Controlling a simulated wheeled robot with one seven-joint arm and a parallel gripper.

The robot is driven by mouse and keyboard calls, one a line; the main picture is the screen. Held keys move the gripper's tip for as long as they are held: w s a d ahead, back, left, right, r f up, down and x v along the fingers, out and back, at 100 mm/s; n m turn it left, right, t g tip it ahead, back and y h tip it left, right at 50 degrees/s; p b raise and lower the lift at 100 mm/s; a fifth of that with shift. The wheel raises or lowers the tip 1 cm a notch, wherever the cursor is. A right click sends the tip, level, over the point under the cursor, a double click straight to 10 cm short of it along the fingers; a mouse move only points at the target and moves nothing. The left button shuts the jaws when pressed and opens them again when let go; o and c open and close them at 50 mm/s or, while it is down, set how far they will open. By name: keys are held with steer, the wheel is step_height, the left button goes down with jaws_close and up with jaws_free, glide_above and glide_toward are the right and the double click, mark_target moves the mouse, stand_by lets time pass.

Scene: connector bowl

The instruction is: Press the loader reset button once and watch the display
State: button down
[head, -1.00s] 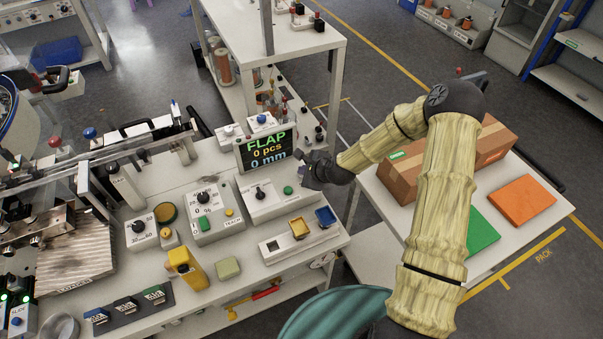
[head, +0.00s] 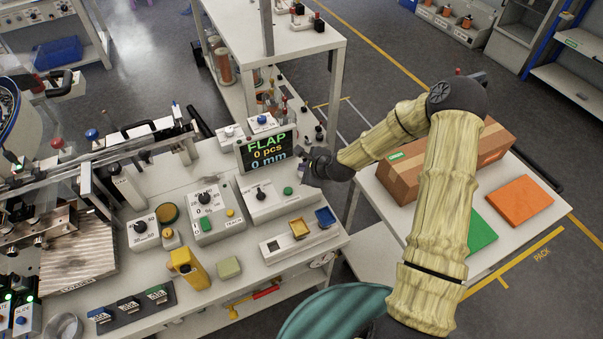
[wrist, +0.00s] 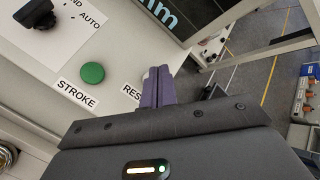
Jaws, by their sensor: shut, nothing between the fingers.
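The display (head: 267,151) at the back of the bench reads "FLAP, 0 pcs, 0 mm". In front of it is a pale control box (head: 258,207) with a black knob (head: 258,193) and a green button (head: 288,190). In the wrist view the green button (wrist: 92,73) is labelled "STROKE". A label beginning "RES" (wrist: 132,94) is partly covered by my gripper (wrist: 157,73). My gripper's fingers are together and empty, at the box's right end. No reset button shows; the fingers hide that spot. I cannot tell whether they touch anything. My gripper also shows in the head view (head: 308,172).
Left of the box stands another control box (head: 212,212) with a knob and buttons. A cardboard box (head: 425,172) is on the table to the right.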

step_height(320, 180, up, 5)
steer(key=p, duration=0.3)
stand_by(0.9)
steer(key=s+d+r+n+g+h, duration=0.1)
steer(key=s+d+r+n, duration=0.2)
steer(key=s+r+n, duration=0.2)
steer(key=s+d+r+n+g+h, duration=0.2)
steer(key=s+d+r+n, duration=0.2)
steer(key=s, duration=0.7)
steer(key=s+d+r+n+g+h, duration=0.2)
steer(key=s+d+r+n, duration=0.2)
steer(key=s+r+n, duration=0.4)
steer(key=s+n, duration=0.1)
steer(key=n, duration=0.2)
steer(key=shift+d+r, duration=0.15)
steer(key=shift+d, duration=0.1)
steer(key=c, duration=2.1)
jaws_free()
